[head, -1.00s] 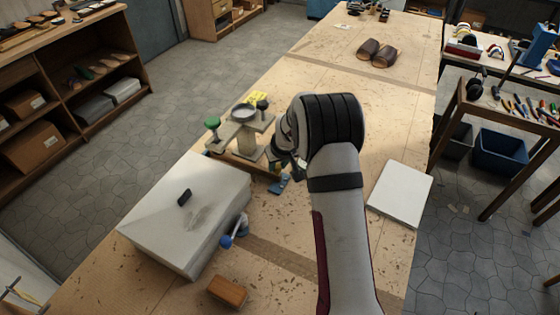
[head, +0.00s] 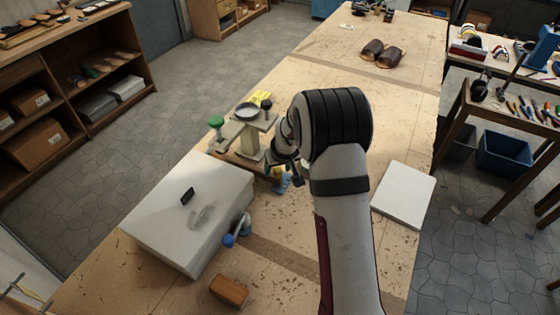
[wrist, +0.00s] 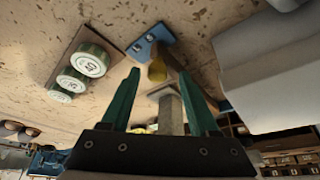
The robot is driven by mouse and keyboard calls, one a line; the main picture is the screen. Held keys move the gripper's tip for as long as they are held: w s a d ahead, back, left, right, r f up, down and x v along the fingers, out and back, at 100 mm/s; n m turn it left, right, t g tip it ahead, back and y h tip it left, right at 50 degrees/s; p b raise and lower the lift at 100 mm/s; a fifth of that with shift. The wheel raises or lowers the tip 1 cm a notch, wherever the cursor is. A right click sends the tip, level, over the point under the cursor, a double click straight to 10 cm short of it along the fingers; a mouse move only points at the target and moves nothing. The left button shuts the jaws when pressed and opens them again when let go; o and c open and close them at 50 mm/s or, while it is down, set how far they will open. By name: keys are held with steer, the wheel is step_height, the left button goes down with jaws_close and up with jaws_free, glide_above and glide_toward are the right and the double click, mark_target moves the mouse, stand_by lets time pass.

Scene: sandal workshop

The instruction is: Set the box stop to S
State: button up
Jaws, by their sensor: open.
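My gripper (wrist: 158,72) is open, its two green fingers apart with nothing gripped between them. In the wrist view a small blue bracket (wrist: 151,42) with a yellow part (wrist: 157,70) lies beyond the fingertips. In the head view the blue piece (head: 284,183) is on the bench just below my gripper (head: 293,178), whose fingers are mostly hidden. A white box (head: 180,225) with a small dark piece on top stands at left. I cannot tell which part is the box stop, and no S setting is clearly readable.
Several green cylinders (wrist: 87,65) with white marked tops stand on a strip in the wrist view; their marks are unclear. A stand with a round top (head: 247,112) is beside my gripper. A blue-knobbed part (head: 230,239) touches or adjoins the white box. A wooden block (head: 229,291) lies in front.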

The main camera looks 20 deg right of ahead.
steer(key=v, duration=1.5)
steer(key=s+a+m+g+y, duration=0.1)
steer(key=s+a, duration=0.4)
steer(key=s, duration=1.1)
steer(key=s+a+r+m+g, duration=0.1)
steer(key=s+a+m+g, duration=0.2)
steer(key=s, duration=1.3)
steer(key=a+m, duration=0.1)
steer(key=a, duration=0.2)
steer(key=shift+s+r+m+g+y, duration=0.25)
steer(key=shift+m+g+y, duration=0.05)
steer(key=shift+y, duration=0.1)
